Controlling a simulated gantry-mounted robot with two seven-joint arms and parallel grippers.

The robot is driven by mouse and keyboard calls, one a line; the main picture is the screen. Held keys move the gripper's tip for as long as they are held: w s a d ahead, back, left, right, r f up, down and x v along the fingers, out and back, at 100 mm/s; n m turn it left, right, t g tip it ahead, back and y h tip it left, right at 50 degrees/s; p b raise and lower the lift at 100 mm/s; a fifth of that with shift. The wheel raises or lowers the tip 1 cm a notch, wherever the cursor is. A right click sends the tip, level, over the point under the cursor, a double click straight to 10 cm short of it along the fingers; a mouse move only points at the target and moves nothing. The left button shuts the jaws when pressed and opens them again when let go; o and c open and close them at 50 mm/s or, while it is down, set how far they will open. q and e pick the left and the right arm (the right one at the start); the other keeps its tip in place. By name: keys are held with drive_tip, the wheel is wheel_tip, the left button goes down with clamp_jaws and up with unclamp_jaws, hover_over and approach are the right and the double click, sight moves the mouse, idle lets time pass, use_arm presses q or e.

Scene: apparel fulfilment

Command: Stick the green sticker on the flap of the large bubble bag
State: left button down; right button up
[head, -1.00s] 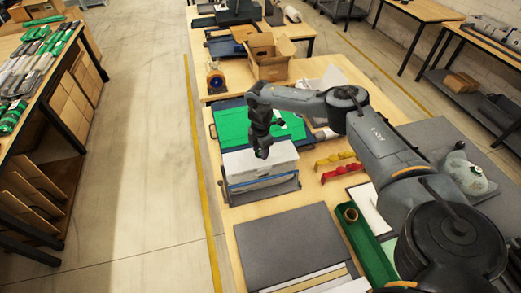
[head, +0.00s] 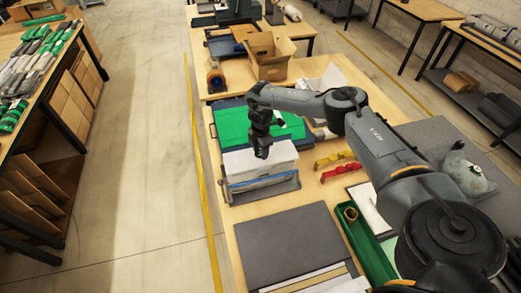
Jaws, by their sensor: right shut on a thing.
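My right gripper (head: 262,152) points down over the top of a stack of pale bags (head: 250,163) that stands in a grey holder (head: 283,189). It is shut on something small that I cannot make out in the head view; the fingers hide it. No green sticker can be told apart at this size. Which bag is the large bubble bag, and where its flap is, I cannot tell. My left gripper is not in view.
A green mat (head: 232,127) lies behind the holder. Red clips (head: 340,172) and yellow clips (head: 334,159) lie to its right. A grey board (head: 290,243) lies in front, beside a green tray (head: 372,250). An open cardboard box (head: 272,68) stands farther back.

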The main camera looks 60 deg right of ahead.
drive_tip(key=shift+f, duration=0.45)
drive_tip(key=shift+r, duration=0.1)
idle(0.4)
idle(0.5)
drive_tip(key=o, duration=1.1)
drive_tip(key=shift+o, duration=0.2)
drive_tip(key=shift+r, duration=0.1)
